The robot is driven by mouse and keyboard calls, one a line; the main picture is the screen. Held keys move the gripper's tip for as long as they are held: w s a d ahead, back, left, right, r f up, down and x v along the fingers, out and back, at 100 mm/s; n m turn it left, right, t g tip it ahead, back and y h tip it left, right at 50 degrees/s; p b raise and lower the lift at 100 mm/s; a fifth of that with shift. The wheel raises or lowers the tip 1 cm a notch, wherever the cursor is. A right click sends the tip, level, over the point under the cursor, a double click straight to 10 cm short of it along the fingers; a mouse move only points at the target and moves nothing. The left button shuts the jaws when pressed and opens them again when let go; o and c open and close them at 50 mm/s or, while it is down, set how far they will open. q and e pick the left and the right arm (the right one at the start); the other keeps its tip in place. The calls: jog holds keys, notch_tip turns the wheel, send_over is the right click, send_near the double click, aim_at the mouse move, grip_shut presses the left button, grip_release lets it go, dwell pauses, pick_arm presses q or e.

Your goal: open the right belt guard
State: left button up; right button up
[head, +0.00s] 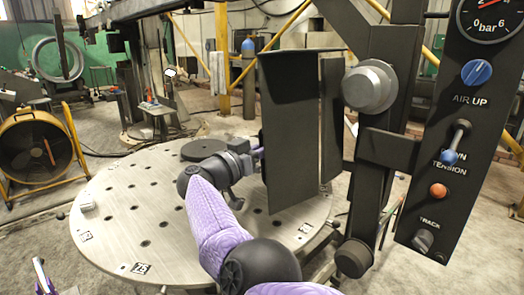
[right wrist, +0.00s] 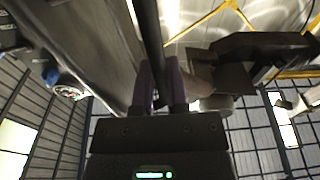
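The right belt guard (head: 290,135) is a tall dark panel right of centre in the head view, beside the grey round hub. A second narrow dark plate (head: 333,120) stands just right of it, with a thin gap between. My right gripper (head: 257,152) is at the guard's left edge, its tips partly hidden by the panel. In the right wrist view, its purple fingers (right wrist: 163,90) sit closely on both sides of a dark upright bar (right wrist: 149,30), seemingly the guard's edge or handle. My left gripper (head: 54,281) shows at the bottom left, fingers apart and empty.
A round holed table (head: 150,215) lies below and left of the guard, carrying a dark disc (head: 203,149). The control panel (head: 470,130) with gauge, knobs and lever stands at the right. A yellow fan (head: 35,150) stands on the left floor.

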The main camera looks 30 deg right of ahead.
jog(key=shift+o, duration=0.7)
pick_arm(q)
jog(key=shift+w, duration=0.15)
jog(key=shift+d, duration=0.1)
pick_arm(e)
jog(key=shift+a, duration=0.1)
pick_arm(q)
jog(key=r+p, duration=0.1)
jog(key=w+d+r+p, duration=0.1)
jog(key=r+p, duration=0.1)
jog(key=shift+w+d+t, duration=0.3)
jog(key=shift+w+d, duration=0.05)
pick_arm(e)
jog(key=v, duration=1)
jog(key=shift+f, duration=0.1)
